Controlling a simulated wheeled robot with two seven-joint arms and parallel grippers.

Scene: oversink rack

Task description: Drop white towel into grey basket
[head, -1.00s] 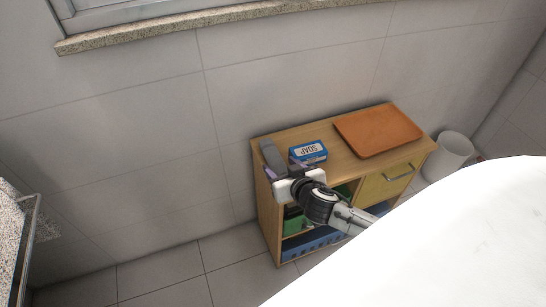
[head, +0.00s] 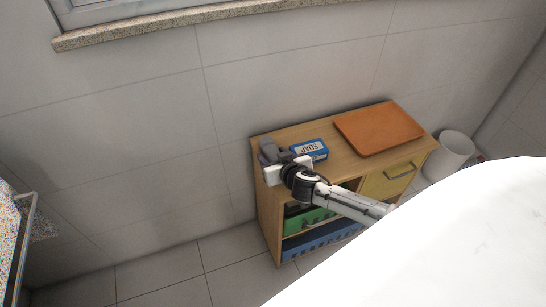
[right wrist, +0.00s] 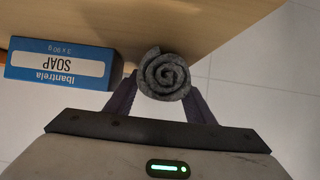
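A rolled towel (right wrist: 165,73), which looks grey here, shows its spiral end in the right wrist view. It also shows on the left end of the cabinet top in the head view (head: 268,149). My right gripper (head: 276,156) is at that end, with its purple fingers on both sides of the roll (right wrist: 162,92). The fingers appear close against it, but whether they are closed on it is unclear. I see no white towel and no clearly grey basket. My left gripper is not in view.
A blue soap box (head: 310,150) stands near the roll. A brown board (head: 378,128) lies on the wooden cabinet (head: 345,163). Green (head: 306,221) and blue (head: 318,240) containers sit on its shelves. A white bin (head: 453,152) stands at right. A white surface (head: 440,240) fills the lower right.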

